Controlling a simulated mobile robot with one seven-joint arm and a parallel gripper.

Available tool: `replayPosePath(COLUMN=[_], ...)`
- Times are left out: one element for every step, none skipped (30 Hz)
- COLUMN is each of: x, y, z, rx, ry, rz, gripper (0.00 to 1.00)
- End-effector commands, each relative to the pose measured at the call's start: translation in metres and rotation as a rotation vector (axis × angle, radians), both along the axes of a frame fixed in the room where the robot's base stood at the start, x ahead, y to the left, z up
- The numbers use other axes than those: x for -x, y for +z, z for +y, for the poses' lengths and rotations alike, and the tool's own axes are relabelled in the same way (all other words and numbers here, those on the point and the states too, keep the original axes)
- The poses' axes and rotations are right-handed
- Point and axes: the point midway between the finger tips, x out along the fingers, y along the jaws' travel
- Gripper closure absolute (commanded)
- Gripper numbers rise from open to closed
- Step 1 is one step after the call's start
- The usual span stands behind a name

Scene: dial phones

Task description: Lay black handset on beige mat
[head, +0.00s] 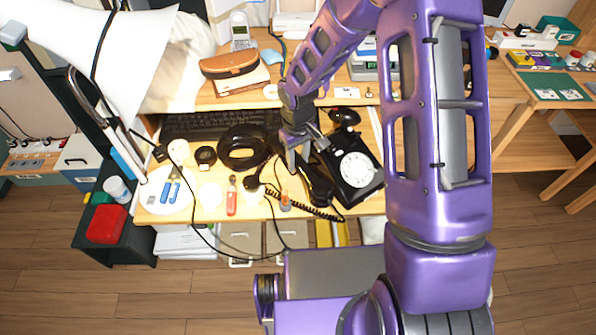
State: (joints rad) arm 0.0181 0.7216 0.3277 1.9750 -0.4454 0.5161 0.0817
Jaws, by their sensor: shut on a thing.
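My gripper (296,158) is low over the middle of the cluttered desk, shut on a black handset (318,187). The fingers and nearby dark items hide part of the handset, so its full outline is hard to tell. A black coiled cord (300,204) runs below it. The black dial phone (350,172) with its white dial (357,169) sits just right of the gripper, tilted in the picture. I cannot clearly make out a beige mat on the pale, brightly lit desk.
A black ring-shaped object (243,148) lies left of the gripper, before a dark keyboard (205,124). A red-handled tool (231,203) and blue-handled pliers (172,188) lie near the front. A white lamp (115,45) leans in at left. A brown case (228,64) sits on the rear shelf.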

Motion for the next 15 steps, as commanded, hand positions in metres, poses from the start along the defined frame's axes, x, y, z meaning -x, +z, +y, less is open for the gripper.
replayPosePath(x=[0.0, 0.0, 0.0, 0.0, 0.0, 0.0, 0.0, 0.0, 0.0, 0.0, -0.001, -0.001, -0.001, -0.001, -0.001], y=[-0.003, -0.005, -0.009, -0.012, -0.016, -0.022, -0.027, -0.031, -0.037, -0.039, -0.04, -0.041, -0.04, -0.04, -0.04], z=[0.0, 0.0, 0.0, 0.0, 0.0, 0.0, 0.0, 0.0, 0.0, 0.0, 0.0, 0.0, 0.0, 0.0, 0.0], rx=[0.0, -0.001, -0.001, -0.001, -0.001, 0.0, 0.0, 0.0, -0.001, -0.001, -0.001, 0.0, 0.0, -0.001, -0.001], ry=[0.0, -0.001, -0.002, -0.002, -0.002, -0.001, -0.001, -0.001, -0.001, -0.002, -0.002, -0.002, -0.002, -0.003, -0.003], rz=[0.0, -0.001, -0.001, -0.001, 0.0, 0.001, 0.001, 0.001, 0.001, 0.0, -0.001, -0.002, -0.002, -0.003, -0.003], gripper=[1.0, 1.0, 1.0, 1.0, 1.0, 1.0, 1.0, 1.0, 1.0, 1.0, 1.0, 1.0, 1.0, 1.0, 1.0])
